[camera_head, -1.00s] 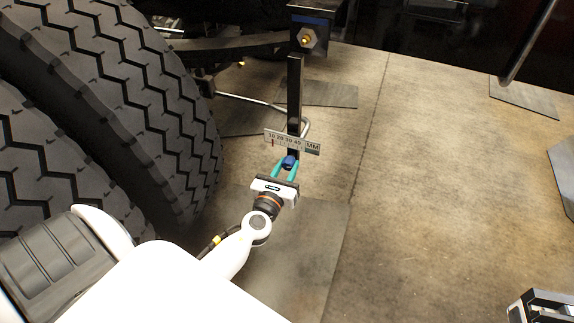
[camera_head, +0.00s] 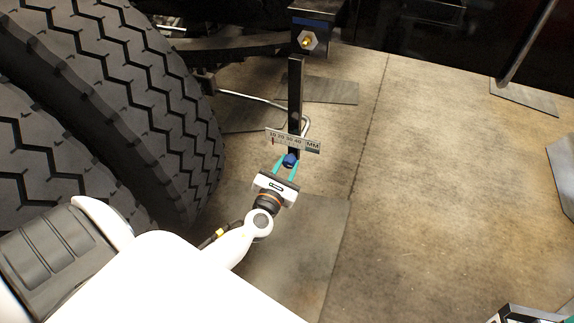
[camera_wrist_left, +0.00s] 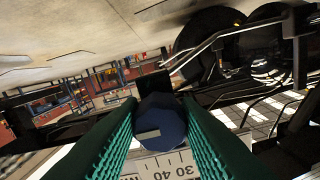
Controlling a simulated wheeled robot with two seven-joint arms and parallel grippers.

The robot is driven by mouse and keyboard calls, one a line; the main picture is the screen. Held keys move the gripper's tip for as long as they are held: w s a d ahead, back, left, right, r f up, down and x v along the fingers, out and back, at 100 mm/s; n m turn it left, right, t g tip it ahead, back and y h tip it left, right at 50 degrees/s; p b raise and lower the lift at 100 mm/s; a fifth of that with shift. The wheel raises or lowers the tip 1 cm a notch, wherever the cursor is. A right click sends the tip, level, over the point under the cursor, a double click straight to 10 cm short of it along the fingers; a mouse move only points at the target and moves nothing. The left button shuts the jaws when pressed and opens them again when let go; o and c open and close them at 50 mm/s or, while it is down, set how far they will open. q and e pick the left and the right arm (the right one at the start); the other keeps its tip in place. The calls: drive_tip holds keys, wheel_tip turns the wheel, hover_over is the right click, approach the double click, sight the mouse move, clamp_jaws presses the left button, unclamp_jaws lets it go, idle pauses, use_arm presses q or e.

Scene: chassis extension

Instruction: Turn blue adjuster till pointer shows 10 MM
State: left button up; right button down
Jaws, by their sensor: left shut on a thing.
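The blue adjuster (camera_head: 290,159) sits at the lower end of a dark upright bar (camera_head: 295,95), just below a pale scale plate (camera_head: 307,145) marked 10 to 40 and MM. A small red pointer (camera_head: 272,141) shows at the plate's left end, close to the 10; its exact reading is too small to tell. My left gripper (camera_head: 286,165) has its teal fingers shut on the adjuster. In the left wrist view the dark blue adjuster (camera_wrist_left: 160,125) lies between the fingers, with part of the plate (camera_wrist_left: 165,164) below it. My right gripper (camera_head: 533,314) is mostly cut off at the bottom right.
Large black tyres (camera_head: 100,90) stand left of my left arm. A nut on a dark bracket (camera_head: 308,40) is above the bar, and a thin rod (camera_head: 245,96) runs behind it. The floor (camera_head: 440,190) to the right is mostly clear.

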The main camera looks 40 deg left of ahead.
use_arm(q)
drive_tip(key=o, duration=1)
drive_tip(key=shift+c, duration=0.2)
drive_tip(key=shift+s, duration=0.1)
drive_tip(key=p+v, duration=0.1)
drive_tip(key=v, duration=1)
drive_tip(key=shift+s, duration=0.4)
drive_tip(key=shift+d+f, duration=0.1)
